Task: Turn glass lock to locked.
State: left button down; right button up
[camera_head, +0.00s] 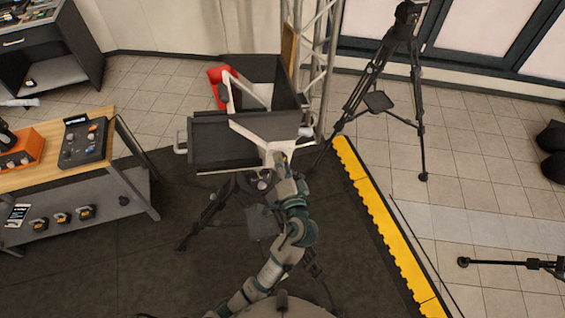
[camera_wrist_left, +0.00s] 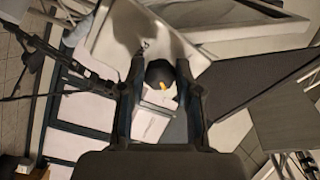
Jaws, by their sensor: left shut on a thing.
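A dark, open box-like hood (camera_head: 215,147) with pale angled panels (camera_head: 278,126) stands on a tripod in the head view, and looks like a teleprompter. My left arm reaches up to its near side. My left gripper (camera_head: 277,162) is at the near right of the hood. In the left wrist view, a round black knob (camera_wrist_left: 160,73) with a yellow mark sits between the two fingers of this gripper (camera_wrist_left: 160,80), which is shut on it. I take the knob for the glass lock. The knob is hidden in the head view. My right gripper is not in view.
A truss (camera_head: 318,60) rises behind the hood. Another tripod (camera_head: 375,85) stands to the right. A yellow edge strip (camera_head: 385,235) borders the dark mat.

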pick_arm(q)
jog(key=shift+f+m, duration=0.2)
jog(key=shift+m, duration=1.4)
jog(key=c, duration=0.8)
grip_release()
jog(key=shift+c, duration=0.2)
jog(key=shift+o, duration=0.3)
jog(key=shift+w+r, duration=0.1)
jog(key=v, duration=0.7)
jog(key=shift+s, duration=0.25)
